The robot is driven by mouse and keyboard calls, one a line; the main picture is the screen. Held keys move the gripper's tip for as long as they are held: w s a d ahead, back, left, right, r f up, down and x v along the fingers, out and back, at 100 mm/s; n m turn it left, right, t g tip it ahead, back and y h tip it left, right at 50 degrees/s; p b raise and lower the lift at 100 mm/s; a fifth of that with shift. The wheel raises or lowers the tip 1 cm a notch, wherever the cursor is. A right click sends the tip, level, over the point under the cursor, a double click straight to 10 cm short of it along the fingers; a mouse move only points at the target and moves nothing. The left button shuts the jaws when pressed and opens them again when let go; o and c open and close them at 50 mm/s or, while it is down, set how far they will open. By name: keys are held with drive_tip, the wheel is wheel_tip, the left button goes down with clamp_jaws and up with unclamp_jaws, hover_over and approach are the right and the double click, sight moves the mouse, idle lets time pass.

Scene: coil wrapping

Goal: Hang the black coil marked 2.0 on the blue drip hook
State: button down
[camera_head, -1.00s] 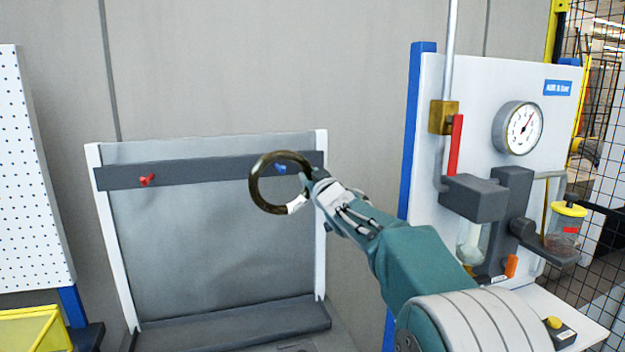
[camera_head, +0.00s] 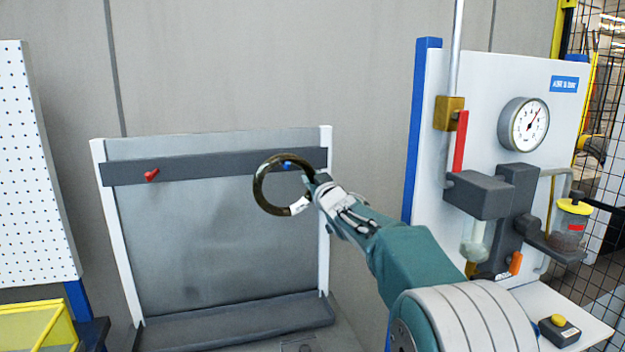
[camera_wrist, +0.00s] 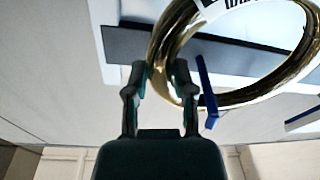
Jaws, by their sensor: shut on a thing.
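The dark coil (camera_head: 258,192) with a white label (camera_head: 299,205) is held upright in front of the dark rail. Its marking is too small to read in the head view and only partly in frame in the wrist view. My gripper (camera_head: 313,184) is shut on the coil's right side; in the wrist view my gripper (camera_wrist: 160,80) pinches the shiny coil (camera_wrist: 185,22) between both fingers. The blue hook (camera_head: 287,165) shows through the upper right of the ring's opening. In the wrist view the blue hook (camera_wrist: 207,92) is beside the right finger. I cannot tell whether the coil touches the hook.
A red hook (camera_head: 151,175) is on the left of the same rail (camera_head: 215,171). The drip tray (camera_head: 235,320) lies below. A panel with a gauge (camera_head: 523,124) and valves stands right of my arm. A yellow bin (camera_head: 38,328) is at lower left.

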drive_tip(key=shift+c, duration=1.9)
unclamp_jaws()
drive_tip(key=shift+f, duration=0.1)
drive_tip(key=s+d+f+m+g+h, duration=0.1)
drive_tip(key=s+d+f+g+h, duration=0.15)
drive_tip(key=s, duration=0.65)
drive_tip(key=s+d+f+m+g+h, duration=0.1)
drive_tip(key=s+d+f+m, duration=0.15)
drive_tip(key=s, duration=0.55)
drive_tip(key=s+d+f+m+g+h, duration=0.15)
drive_tip(key=s+d, duration=0.25)
drive_tip(key=s, duration=0.5)
drive_tip(key=s+f+g, duration=0.4)
drive_tip(key=s+f, duration=0.2)
drive_tip(key=s, duration=0.6)
drive_tip(key=s+f+g, duration=0.3)
drive_tip(key=s+f, duration=0.3)
drive_tip(key=s, duration=0.5)
drive_tip(key=shift+s+a+m+g, duration=0.35)
drive_tip(key=shift+s+m+g, duration=0.05)
drive_tip(key=shift+r, duration=0.1)
